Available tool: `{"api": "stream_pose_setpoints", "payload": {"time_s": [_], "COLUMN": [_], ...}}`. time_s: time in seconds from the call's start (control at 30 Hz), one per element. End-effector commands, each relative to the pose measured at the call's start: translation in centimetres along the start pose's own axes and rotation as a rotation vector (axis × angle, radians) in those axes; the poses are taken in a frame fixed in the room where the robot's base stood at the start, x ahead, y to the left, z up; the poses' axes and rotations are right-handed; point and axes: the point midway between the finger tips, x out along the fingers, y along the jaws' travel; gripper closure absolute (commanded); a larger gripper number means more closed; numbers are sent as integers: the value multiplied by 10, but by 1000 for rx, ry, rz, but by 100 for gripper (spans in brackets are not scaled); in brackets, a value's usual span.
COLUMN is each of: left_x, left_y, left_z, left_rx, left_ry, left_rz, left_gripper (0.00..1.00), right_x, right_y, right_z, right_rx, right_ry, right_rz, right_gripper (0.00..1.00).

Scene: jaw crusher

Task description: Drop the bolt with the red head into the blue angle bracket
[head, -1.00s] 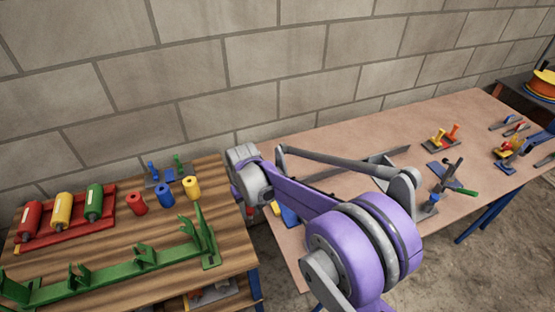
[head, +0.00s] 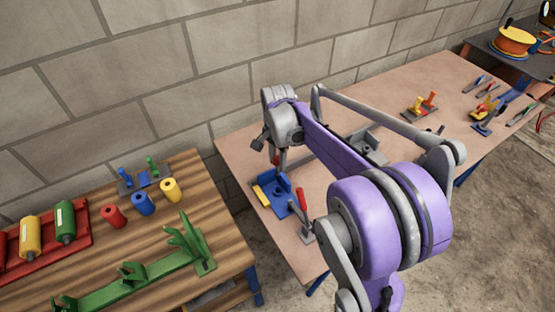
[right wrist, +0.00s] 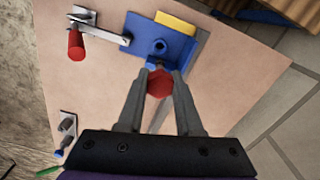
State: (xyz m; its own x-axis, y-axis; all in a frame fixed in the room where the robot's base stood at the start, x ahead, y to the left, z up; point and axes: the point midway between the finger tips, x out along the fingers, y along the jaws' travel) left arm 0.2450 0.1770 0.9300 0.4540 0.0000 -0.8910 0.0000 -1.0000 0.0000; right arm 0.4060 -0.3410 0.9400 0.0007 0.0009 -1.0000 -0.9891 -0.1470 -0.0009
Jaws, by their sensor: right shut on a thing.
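The blue angle bracket (head: 284,205) lies near the left end of the pinkish table; in the right wrist view, its blue plate (right wrist: 148,31) carries a round boss with a hole (right wrist: 159,46). My right gripper (head: 277,160) is above the bracket in the head view. In the right wrist view, the gripper (right wrist: 159,90) is shut on the bolt, whose red head (right wrist: 159,82) shows between the fingertips, just beside the boss. The bolt's shank is mostly hidden; I cannot tell whether it touches the bracket. My left gripper is not in view.
A yellow block (head: 262,196) sits at the bracket's edge. A clamp with a red handle (head: 301,198) stands close in front. The wooden table on the left holds coloured cylinders (head: 142,204) and a green frame (head: 150,268). Other tools (head: 420,108) stand farther right.

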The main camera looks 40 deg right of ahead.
Motion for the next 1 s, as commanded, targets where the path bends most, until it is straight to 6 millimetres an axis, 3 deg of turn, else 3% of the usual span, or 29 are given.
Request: {"api": "stream_pose_setpoints", "payload": {"time_s": [0.23,0.6,1.0], "left_x": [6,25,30], "left_y": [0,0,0], "left_z": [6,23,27], "left_rx": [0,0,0], "left_ry": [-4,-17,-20], "left_rz": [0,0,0], "left_gripper": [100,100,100], "right_x": [9,42,50], "right_y": [0,0,0], "right_z": [0,0,0], "right_rx": [-2,-3,-3], "right_ry": [0,0,0], "right_rz": [2,2,1], "right_gripper": [100,100,100]}}
